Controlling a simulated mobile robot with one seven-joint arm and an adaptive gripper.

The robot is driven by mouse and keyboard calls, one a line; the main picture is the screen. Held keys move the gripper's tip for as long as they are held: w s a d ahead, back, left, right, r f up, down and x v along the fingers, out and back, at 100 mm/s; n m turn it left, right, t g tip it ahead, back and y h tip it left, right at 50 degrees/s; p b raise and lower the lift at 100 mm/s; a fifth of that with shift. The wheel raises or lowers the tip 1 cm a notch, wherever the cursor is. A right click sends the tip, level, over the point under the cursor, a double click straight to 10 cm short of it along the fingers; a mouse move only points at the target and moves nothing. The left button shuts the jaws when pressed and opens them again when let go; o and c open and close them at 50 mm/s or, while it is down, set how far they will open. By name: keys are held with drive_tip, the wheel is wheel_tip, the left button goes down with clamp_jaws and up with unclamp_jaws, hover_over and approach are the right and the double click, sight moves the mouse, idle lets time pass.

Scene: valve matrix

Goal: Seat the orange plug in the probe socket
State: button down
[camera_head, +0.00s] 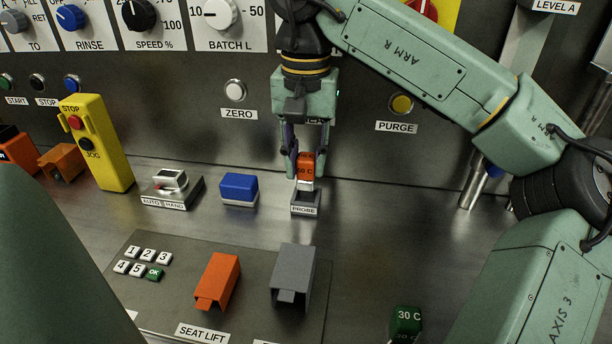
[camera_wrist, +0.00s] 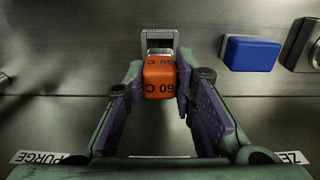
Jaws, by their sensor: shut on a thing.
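The orange plug (camera_head: 305,164) is marked with a number and C, and has a white lower part. My gripper (camera_head: 305,172) is shut on it, fingers pointing down, one on each side. The probe socket (camera_head: 305,209) is a small grey block labelled PROBE, directly below the plug in the head view. In the wrist view, the plug (camera_wrist: 160,78) sits between my fingertips (camera_wrist: 158,84), and the socket (camera_wrist: 157,35) shows just beyond it. The plug's white lower end is close to the socket opening; I cannot tell whether it has entered.
A blue block (camera_head: 239,188) stands left of the socket, with the AUTO/HAND switch (camera_head: 172,186) beyond it. Orange (camera_head: 218,281) and grey (camera_head: 293,276) covers stand in front. The panel right of the socket is clear.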

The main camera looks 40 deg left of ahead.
sight(306, 176)
drive_tip(key=shift+s+d+f, duration=0.1)
drive_tip(key=shift+f, duration=1.75)
drive_tip(key=c, duration=1.8)
unclamp_jaws()
drive_tip(key=shift+o, duration=1.4)
drive_tip(key=shift+f, duration=0.1)
drive_tip(key=shift+o, duration=0.9)
drive_tip(key=shift+r, duration=0.2)
